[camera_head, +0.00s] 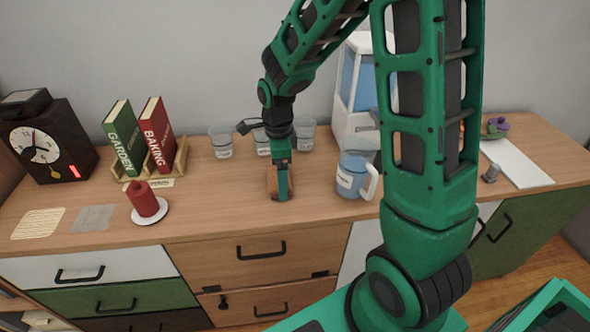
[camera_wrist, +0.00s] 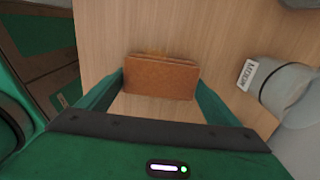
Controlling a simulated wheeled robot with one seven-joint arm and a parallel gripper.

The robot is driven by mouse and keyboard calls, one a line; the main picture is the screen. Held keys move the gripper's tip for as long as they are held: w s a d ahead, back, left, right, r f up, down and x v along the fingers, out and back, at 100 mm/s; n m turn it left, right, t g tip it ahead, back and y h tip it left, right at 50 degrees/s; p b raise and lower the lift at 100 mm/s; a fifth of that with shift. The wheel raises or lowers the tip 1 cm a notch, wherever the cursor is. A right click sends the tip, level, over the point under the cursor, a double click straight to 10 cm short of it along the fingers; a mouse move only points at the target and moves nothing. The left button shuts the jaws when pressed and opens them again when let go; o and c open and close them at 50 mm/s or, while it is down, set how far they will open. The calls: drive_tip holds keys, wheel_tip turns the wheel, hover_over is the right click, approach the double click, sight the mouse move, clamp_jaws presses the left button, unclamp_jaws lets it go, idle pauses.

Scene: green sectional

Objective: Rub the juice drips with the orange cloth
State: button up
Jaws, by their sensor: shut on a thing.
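My gripper (camera_head: 281,184) points down at the middle of the wooden counter (camera_head: 220,205). It is shut on the orange cloth (camera_wrist: 161,77), a flat brown-orange block that spans the space between the two fingers in the wrist view. In the head view the cloth (camera_head: 271,181) shows beside the fingers, low at the counter top. Any drips under the cloth or gripper are hidden.
A blue-grey labelled jug (camera_head: 352,178) stands close right of my gripper. Clear cups (camera_head: 221,143) stand behind it. A red candle (camera_head: 144,200) on a white plate and books (camera_head: 157,135) are to the left. Bare counter lies between candle and gripper.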

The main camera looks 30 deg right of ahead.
drive_tip(key=shift+w+d, duration=0.15)
drive_tip(key=shift+w, duration=0.15)
drive_tip(key=r, duration=0.2)
drive_tip(key=shift+w+d+r, duration=0.15)
drive_tip(key=shift+w+r, duration=0.1)
drive_tip(key=shift+r, duration=0.05)
drive_tip(key=shift+s+r, duration=0.1)
drive_tip(key=shift+r, duration=2.85)
